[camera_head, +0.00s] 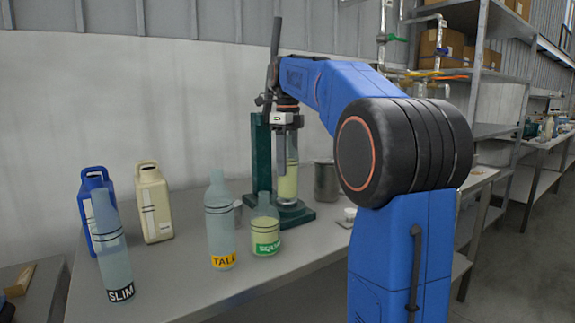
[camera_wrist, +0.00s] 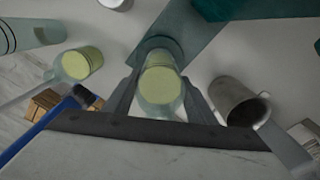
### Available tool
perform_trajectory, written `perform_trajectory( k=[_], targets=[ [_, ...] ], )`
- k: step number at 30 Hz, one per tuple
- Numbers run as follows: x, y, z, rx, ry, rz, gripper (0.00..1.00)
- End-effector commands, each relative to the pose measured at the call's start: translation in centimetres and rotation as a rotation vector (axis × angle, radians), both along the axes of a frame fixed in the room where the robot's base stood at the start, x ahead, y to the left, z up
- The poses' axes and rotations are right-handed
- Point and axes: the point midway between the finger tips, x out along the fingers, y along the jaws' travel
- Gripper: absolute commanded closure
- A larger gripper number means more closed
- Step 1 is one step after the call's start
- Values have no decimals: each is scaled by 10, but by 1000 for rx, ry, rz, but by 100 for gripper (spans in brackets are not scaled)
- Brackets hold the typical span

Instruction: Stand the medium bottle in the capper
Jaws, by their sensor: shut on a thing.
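The medium bottle (camera_head: 288,182), clear with yellow-green liquid, is upright at the green capper (camera_head: 261,155). It also shows in the wrist view (camera_wrist: 160,86). My gripper (camera_head: 289,152) is shut on it from above, with one finger on each side in the wrist view. The bottle's bottom is over the round seat on the capper's base (camera_head: 297,215); I cannot tell whether it touches. Its neck and any label are hidden by my gripper. The capper's dark lever stands up behind my wrist.
The SQUAT bottle (camera_head: 265,228), TALL bottle (camera_head: 220,225) and leaning SLIM bottle (camera_head: 112,250) stand to the left. Blue (camera_head: 92,190) and cream (camera_head: 153,205) jugs are behind them. A metal beaker (camera_head: 326,182) is close to the capper's right. The bench front is clear.

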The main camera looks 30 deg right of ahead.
Motion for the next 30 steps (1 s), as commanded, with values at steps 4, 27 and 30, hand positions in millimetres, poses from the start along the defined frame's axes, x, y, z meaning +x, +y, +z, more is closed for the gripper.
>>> perform_trajectory(
  k=[4, 27, 30],
  targets=[
    [0, 0, -6, 0, -1, 0, 82],
    [0, 0, -5, 0, -1, 0, 30],
    [1, 0, 5, -1, -2, 0, 30]
  ],
)
